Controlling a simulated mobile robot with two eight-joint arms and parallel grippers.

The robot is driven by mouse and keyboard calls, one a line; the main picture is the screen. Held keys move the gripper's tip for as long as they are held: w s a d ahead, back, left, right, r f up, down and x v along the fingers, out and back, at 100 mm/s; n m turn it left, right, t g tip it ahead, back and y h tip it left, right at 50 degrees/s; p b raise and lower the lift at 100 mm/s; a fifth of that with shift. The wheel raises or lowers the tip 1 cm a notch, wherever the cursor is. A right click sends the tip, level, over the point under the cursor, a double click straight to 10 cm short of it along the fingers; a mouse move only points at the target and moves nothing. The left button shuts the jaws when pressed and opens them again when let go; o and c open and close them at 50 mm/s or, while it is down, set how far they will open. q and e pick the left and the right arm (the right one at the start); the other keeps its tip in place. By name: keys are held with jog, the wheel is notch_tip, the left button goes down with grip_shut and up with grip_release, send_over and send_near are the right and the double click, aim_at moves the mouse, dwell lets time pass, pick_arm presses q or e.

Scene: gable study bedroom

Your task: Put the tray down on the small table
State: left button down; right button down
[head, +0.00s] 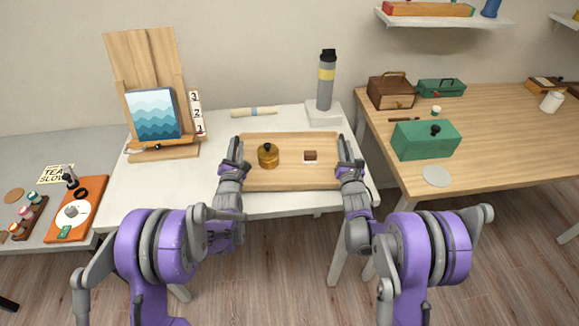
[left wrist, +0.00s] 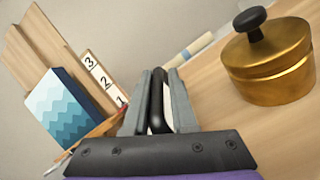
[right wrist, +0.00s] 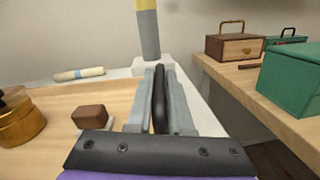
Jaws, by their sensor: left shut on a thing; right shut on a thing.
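The wooden tray (head: 290,181) is level over the white table (head: 140,190), inside its front edge; I cannot tell whether it touches the top. It carries a brass lidded pot (head: 268,157) and a small brown block (head: 310,156) on a white square. My left gripper (head: 236,152) is shut on the tray's left black handle, seen between the fingers in the left wrist view (left wrist: 157,100). My right gripper (head: 346,153) is shut on the right black handle, also seen in the right wrist view (right wrist: 160,98). The tray's underside is hidden.
A wooden desk (head: 480,120) with a green box (head: 426,140) adjoins right.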

pick_arm(q)
jog(key=shift+a+f, duration=0.25)
pick_arm(e)
jog(key=shift+d+f, duration=0.25)
jog(key=shift+d, duration=0.05)
pick_arm(q)
jog(key=c, duration=1.2)
grip_release()
jog(key=shift+f, duration=0.2)
pick_arm(e)
jog(key=c, duration=1.3)
grip_release()
jog(key=shift+f, duration=0.2)
pick_arm(q)
jog(key=o, duration=0.5)
pick_arm(e)
jog(key=o, duration=0.5)
pick_arm(q)
jog(key=shift+d, duration=0.15)
pick_arm(e)
jog(key=shift+a, duration=0.15)
pick_arm(q)
jog(key=shift+s, duration=0.1)
